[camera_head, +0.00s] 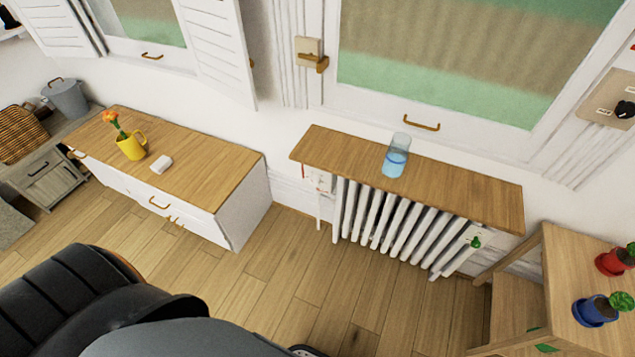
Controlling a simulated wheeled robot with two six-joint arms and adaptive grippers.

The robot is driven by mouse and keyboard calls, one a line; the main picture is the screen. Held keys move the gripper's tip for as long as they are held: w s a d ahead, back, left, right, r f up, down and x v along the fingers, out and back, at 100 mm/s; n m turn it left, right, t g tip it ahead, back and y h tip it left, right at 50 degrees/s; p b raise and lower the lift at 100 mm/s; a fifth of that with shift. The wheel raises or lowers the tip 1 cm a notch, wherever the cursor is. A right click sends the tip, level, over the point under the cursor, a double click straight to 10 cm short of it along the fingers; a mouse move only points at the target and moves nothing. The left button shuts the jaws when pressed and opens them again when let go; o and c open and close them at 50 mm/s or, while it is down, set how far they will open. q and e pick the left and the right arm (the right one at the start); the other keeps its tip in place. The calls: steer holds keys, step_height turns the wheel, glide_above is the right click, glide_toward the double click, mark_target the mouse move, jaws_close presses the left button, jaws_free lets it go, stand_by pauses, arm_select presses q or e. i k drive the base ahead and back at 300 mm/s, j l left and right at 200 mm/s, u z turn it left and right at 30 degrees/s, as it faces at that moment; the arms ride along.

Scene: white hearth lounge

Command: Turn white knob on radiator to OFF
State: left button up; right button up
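The white ribbed radiator (385,220) stands against the wall under a wooden shelf (460,188). At its left end is a small pale plate with red marks (323,181); a white knob may be there, but it is too small to tell its shape or setting. At its right end a small green round part (475,242) sits on a pale plate. Neither of my grippers is in view.
A glass of blue water (396,157) stands on the shelf. A low cabinet (225,170) with a yellow mug (131,147) is left; a wooden stand (580,255) with potted plants is right. A black padded shape (70,295) fills the lower left. Floor before the radiator is clear.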

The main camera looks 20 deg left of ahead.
mark_target(315, 181)
steer(key=i+j, duration=0.1)
steer(key=j, duration=0.6)
steer(key=i+j, duration=0.1)
steer(key=j, duration=1.35)
steer(key=i+j, duration=0.15)
steer(key=j, duration=0.55)
steer(key=z, duration=0.05)
